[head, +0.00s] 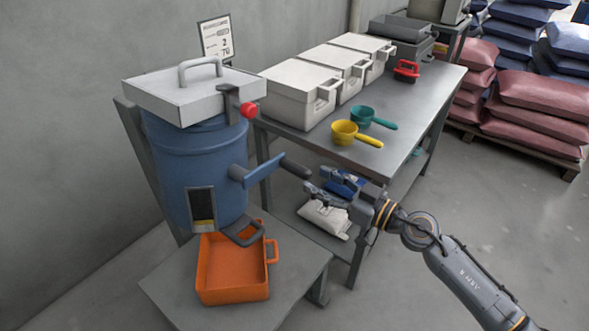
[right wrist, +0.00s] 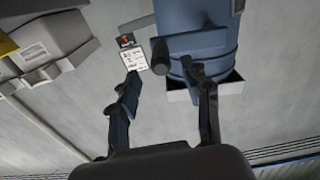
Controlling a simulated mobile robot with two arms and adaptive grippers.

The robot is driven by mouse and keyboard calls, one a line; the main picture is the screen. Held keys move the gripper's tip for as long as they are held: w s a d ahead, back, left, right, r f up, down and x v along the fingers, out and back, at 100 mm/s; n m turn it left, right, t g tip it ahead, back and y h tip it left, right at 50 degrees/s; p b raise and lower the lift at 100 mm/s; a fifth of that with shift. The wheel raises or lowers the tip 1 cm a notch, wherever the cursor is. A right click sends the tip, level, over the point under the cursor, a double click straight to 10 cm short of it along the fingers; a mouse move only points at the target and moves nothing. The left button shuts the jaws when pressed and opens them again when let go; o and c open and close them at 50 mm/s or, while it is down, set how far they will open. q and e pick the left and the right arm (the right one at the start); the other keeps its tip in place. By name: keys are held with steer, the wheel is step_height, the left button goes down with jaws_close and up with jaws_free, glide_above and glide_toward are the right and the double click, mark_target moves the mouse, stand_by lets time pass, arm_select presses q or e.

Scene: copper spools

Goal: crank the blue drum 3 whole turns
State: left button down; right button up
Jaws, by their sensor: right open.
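The blue drum (head: 205,165) stands upright at the left in the head view, under a pale lid with a grey handle. Its crank has a blue arm (head: 236,178) on the side facing right and a dark grip (head: 295,166) sticking out to the right. My right gripper (head: 318,183) is open and empty, just right of and slightly below the grip's end. In the right wrist view, the drum (right wrist: 210,35) is at the top and the dark grip (right wrist: 160,56) shows end-on, beyond and between the open fingertips (right wrist: 162,76). My left gripper is out of view.
An orange bin (head: 232,270) sits on a low grey stand (head: 180,300) under the drum. Right of the drum is a metal table (head: 400,125) with white boxes (head: 295,95), a yellow scoop (head: 345,132) and a teal scoop (head: 365,115). Sacks are stacked at the back right.

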mark_target(295, 170)
steer(key=x, duration=0.7)
steer(key=shift+w+a+b, duration=0.1)
steer(key=shift+a+b, duration=0.05)
steer(key=shift+b, duration=0.2)
jaws_close()
